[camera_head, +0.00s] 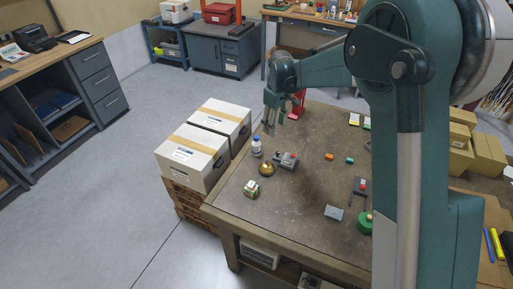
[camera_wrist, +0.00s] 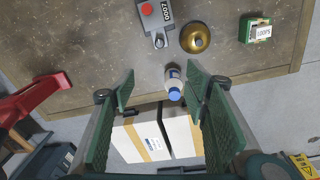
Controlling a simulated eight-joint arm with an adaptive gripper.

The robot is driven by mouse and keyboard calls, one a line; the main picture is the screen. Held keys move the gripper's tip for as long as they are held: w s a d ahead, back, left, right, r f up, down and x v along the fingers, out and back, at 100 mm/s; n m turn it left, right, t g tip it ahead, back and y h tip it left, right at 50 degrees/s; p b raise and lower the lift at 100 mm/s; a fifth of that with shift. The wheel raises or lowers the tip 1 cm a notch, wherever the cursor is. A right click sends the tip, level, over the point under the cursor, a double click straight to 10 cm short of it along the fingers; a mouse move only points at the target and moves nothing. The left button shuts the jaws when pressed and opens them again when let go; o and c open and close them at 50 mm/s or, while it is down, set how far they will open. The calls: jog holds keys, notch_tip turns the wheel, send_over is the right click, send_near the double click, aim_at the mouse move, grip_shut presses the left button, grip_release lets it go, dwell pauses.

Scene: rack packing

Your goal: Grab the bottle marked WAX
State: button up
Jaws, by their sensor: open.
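A small white bottle with a blue cap (camera_head: 256,147) stands near the left edge of the workbench (camera_head: 310,190). In the wrist view the bottle (camera_wrist: 173,82) shows between and just beyond the fingertips, its cap towards me. Its label is too small and turned away to read. My gripper (camera_head: 270,124) points down above the bench's left side, near the bottle. In the wrist view its two green fingers (camera_wrist: 161,78) are spread wide with nothing between the pads, apart from the bottle.
A grey device with a red button (camera_head: 286,161), a brass dome (camera_head: 267,169) and a small green-and-white box (camera_head: 251,188) stand near the bottle. A red object (camera_head: 298,102) is behind my gripper. White cartons (camera_head: 193,158) stand beyond the bench's left edge.

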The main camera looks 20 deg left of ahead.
aim_at(256, 137)
jog(key=a+f, duration=0.3)
jog(key=a+f+n, duration=0.1)
jog(key=a+f, duration=0.2)
jog(key=a+f+n, duration=0.1)
jog(key=a+f, duration=0.2)
jog(key=shift+s+g, duration=0.3)
jog(key=shift+d, duration=0.1)
jog(key=shift+f, duration=1.25)
jog(key=shift+f+b, duration=0.4)
jog(key=shift+f, duration=2.25)
jog(key=c, duration=1)
